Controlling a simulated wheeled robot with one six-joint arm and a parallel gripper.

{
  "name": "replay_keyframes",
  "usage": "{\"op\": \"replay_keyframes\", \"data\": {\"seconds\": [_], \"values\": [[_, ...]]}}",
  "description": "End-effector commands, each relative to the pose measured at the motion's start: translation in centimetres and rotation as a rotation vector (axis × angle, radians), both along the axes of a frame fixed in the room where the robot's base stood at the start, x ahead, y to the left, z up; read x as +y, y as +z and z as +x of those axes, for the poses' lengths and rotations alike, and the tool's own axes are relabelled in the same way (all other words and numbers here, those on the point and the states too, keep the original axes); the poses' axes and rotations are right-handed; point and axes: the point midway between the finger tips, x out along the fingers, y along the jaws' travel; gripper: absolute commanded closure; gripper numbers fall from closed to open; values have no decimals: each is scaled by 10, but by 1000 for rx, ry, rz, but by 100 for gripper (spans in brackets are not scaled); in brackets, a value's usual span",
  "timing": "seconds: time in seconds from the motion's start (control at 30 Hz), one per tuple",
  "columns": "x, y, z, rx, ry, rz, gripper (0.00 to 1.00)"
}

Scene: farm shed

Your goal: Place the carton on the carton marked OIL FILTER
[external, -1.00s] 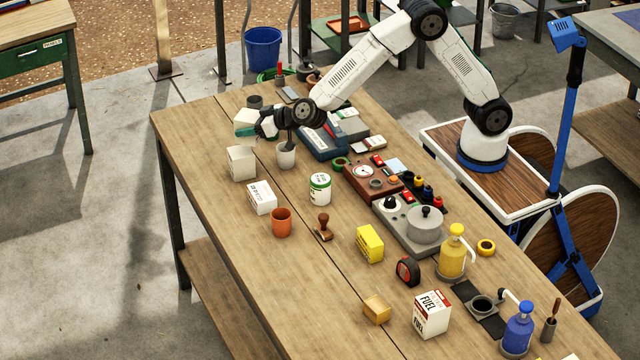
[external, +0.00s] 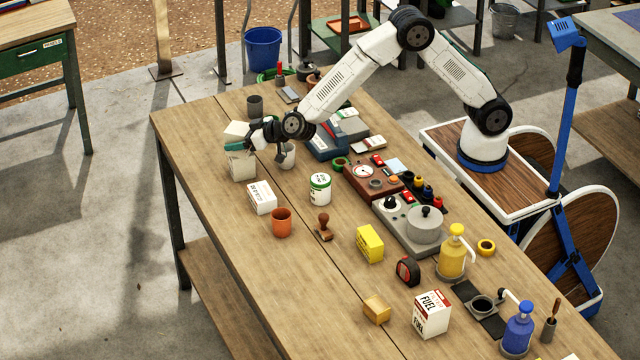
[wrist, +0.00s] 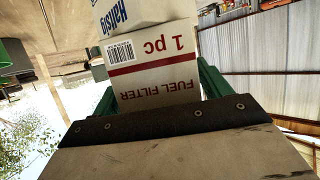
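My gripper (external: 242,142) has its green fingers on both sides of a white carton (external: 237,128). In the wrist view this carton (wrist: 155,72) reads FUEL FILTER and 1 pc, upside down, beside a red stripe. The held carton is over a white carton (external: 242,168) at the table's far left. In the wrist view a white carton with blue lettering (wrist: 135,14) is just beyond the held one. I cannot read OIL FILTER on any carton, nor tell whether the two cartons touch.
A pale cup (external: 287,157) stands right beside the gripper. A dark cup (external: 255,105) stands behind. A white carton lying flat (external: 262,198), an orange cup (external: 281,222) and a white-green can (external: 320,189) are nearer. The table's left front strip (external: 210,160) is clear.

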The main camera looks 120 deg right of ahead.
Motion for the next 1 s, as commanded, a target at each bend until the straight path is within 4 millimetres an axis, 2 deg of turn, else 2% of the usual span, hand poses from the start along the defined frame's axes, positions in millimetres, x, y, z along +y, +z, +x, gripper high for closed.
{"op": "replay_keyframes", "data": {"seconds": [0.37,0.43,0.8,1.0], "values": [[0,5,0,-2,1,0,15],[5,8,-4,-3,1,0,15],[55,37,-54,-3,1,0,15],[73,47,-73,-2,1,0,15]]}}
